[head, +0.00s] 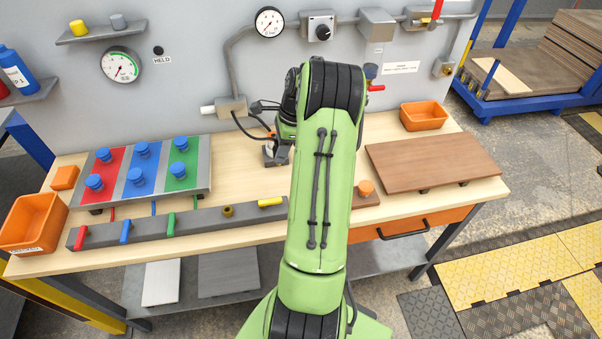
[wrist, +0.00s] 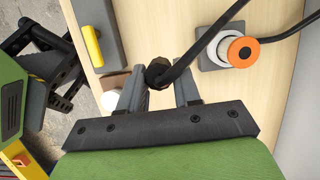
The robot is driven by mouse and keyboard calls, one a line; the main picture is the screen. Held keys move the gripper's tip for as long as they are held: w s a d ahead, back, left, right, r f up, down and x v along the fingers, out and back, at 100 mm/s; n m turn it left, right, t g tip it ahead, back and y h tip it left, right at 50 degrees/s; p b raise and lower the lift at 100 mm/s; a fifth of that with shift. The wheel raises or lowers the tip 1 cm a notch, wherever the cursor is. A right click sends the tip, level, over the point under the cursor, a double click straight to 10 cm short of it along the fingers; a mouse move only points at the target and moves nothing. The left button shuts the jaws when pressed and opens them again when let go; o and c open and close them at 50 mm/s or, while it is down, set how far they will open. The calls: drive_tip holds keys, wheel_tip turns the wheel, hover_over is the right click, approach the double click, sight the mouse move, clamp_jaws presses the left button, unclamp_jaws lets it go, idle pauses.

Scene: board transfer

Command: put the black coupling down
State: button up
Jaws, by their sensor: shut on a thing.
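In the wrist view my gripper (wrist: 166,82) has its two grey fingers about the black coupling (wrist: 157,74), a small dark faceted piece with a black cable running up and to the right. It is held over the pale wooden bench (wrist: 200,20); its height above the top is hard to tell. In the head view the green arm hides most of my gripper, and the coupling cannot be made out clearly. A socket with an orange ring (wrist: 241,51) stands on a grey base, to the right of my gripper in the wrist view, apart from the coupling.
A grey bar with coloured handles (head: 190,225) runs along the bench front. Behind it is a red, blue and green panel with blue knobs (head: 142,175). A brown board (head: 430,162) and orange bin (head: 424,116) lie right. Bare wood shows between panel and socket.

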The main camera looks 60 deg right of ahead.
wheel_tip(320, 180, down, 8)
drive_tip(key=shift+f+b, duration=0.1)
drive_tip(key=shift+b, duration=0.45)
drive_tip(key=o, duration=1.1)
drive_tip(key=shift+c, duration=0.2)
drive_tip(key=p+v, duration=0.2)
drive_tip(key=v, duration=1)
drive_tip(key=w+a+r+n+h, duration=0.1)
drive_tip(key=w+a+r+n, duration=0.1)
drive_tip(key=a+r+n, duration=0.35)
drive_tip(key=w+a+r+n+h, duration=0.1)
drive_tip(key=w+a+r+n, duration=0.15)
drive_tip(key=a, duration=0.65)
drive_tip(key=w+a+r+n, duration=0.1)
drive_tip(key=a+r+n, duration=0.35)
drive_tip(key=a, duration=0.25)
drive_tip(key=s+a+r+n+t, duration=0.2)
drive_tip(key=s+a+n+t, duration=0.1)
drive_tip(key=s+a+n, duration=1.1)
drive_tip(key=shift+s+a+n, duration=0.2)
drive_tip(key=shift+a+n, duration=0.45)
drive_tip(key=shift+a, duration=0.6)
